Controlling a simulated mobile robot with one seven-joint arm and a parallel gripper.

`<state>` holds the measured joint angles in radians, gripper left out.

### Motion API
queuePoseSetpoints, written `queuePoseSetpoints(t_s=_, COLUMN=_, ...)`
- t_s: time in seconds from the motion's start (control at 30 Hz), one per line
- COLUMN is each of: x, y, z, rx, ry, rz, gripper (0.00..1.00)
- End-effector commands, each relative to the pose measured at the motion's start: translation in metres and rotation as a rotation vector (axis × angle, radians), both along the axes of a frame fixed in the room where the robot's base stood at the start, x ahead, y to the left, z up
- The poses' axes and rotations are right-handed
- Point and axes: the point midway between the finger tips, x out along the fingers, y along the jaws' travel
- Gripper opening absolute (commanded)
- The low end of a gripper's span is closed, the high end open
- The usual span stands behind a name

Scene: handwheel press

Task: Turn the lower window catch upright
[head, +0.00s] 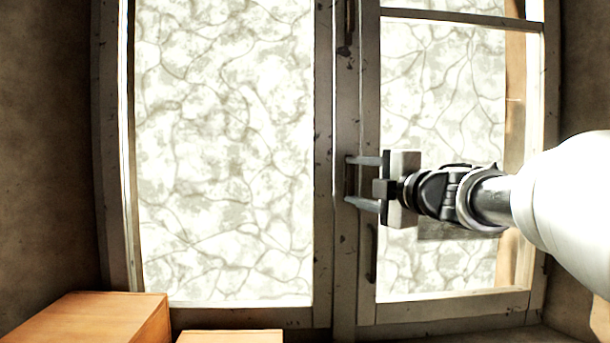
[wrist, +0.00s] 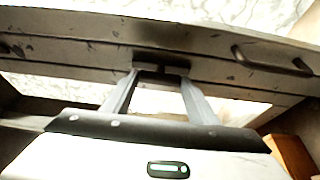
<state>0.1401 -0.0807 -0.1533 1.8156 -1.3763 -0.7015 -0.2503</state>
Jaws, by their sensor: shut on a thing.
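The window's lower catch (wrist: 160,68) is a dark bar on the post between the two sashes. In the wrist view it lies between my fingertips, with its long side along the post, so it looks upright. My gripper (head: 352,182) reaches in from the right in the head view, one finger above the other. Its fingers (wrist: 161,78) are shut on the two ends of the catch. In the head view the catch is small and partly hidden by the fingers.
A dark upper fitting (head: 346,28) sits higher on the post. A dark handle (head: 371,252) is below my gripper on the right sash, and also shows in the wrist view (wrist: 272,61). Wooden boxes (head: 95,318) stand at the lower left.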

Motion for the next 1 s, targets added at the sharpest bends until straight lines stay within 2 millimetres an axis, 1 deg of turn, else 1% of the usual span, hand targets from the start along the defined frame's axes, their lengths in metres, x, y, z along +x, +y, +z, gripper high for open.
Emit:
queuePoseSetpoints(t_s=0.57, x=0.0000, y=0.0002, z=0.0002, rx=-0.033, ry=-0.001, rz=0.000, gripper=0.31)
queuePoseSetpoints(t_s=0.6, x=0.0000, y=0.0002, z=0.0002, rx=-0.033, ry=-0.001, rz=0.000, gripper=0.58)
queuePoseSetpoints(t_s=0.7, x=0.0000, y=0.0002, z=0.0002, rx=-0.032, ry=0.000, rz=0.000, gripper=0.72)
queuePoseSetpoints(t_s=1.0, x=0.0001, y=0.0003, z=0.0003, rx=-0.030, ry=-0.001, rz=0.000, gripper=0.72)
